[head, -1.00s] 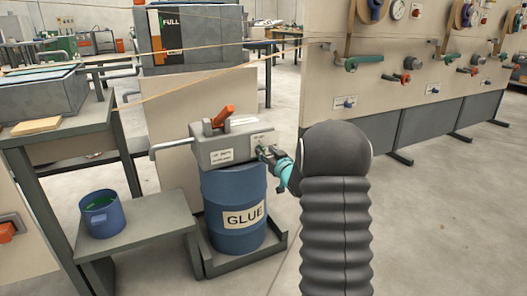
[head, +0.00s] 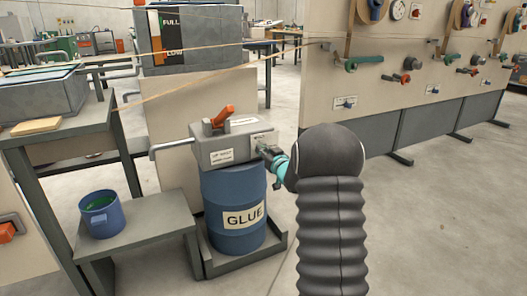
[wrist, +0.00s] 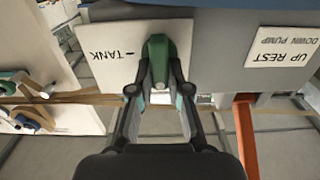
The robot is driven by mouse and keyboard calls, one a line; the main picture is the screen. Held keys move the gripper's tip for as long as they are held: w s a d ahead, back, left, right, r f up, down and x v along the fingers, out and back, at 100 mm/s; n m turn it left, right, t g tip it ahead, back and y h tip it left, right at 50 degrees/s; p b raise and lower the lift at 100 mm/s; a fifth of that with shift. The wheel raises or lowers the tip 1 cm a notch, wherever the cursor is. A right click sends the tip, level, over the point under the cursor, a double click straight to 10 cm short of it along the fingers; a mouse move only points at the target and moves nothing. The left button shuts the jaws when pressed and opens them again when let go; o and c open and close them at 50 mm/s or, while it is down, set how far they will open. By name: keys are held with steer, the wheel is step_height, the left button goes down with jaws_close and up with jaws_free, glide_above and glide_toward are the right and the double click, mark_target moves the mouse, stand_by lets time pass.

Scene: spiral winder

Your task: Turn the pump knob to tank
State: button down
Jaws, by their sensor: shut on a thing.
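The pump knob is a small green handle (wrist: 157,60) on the grey pump head (head: 222,150), which sits on the blue glue drum (head: 233,190). In the wrist view a white plate marked TANK (wrist: 107,54) lies behind the knob, its lettering upside down. My gripper (wrist: 160,85) is shut on the knob, one finger on each side. In the head view my gripper (head: 268,154) reaches the pump head's right face, and the knob is mostly hidden by it. The knob's exact pointing direction is hard to tell.
An orange lever (head: 223,115) stands on top of the pump head; its orange bar also shows in the wrist view (wrist: 246,130). A blue pot (head: 100,212) stands on a low grey bench at the left. Open floor lies to the right of the drum.

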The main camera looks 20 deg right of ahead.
steer(key=shift+d+f+m+p, duration=0.2)
steer(key=shift+m+p, duration=1.2)
steer(key=shift+m, duration=1.6)
steer(key=shift+d+f+m+p, duration=0.2)
steer(key=shift+m+p, duration=1.2)
steer(key=shift+m, duration=1.6)
steer(key=shift+d+f+m+p, duration=0.2)
steer(key=shift+m+p, duration=1.2)
steer(key=shift+m, duration=1.6)
steer(key=c, duration=1.1)
jaws_free()
steer(key=s, duration=1.2)
steer(key=shift+d, duration=0.2)
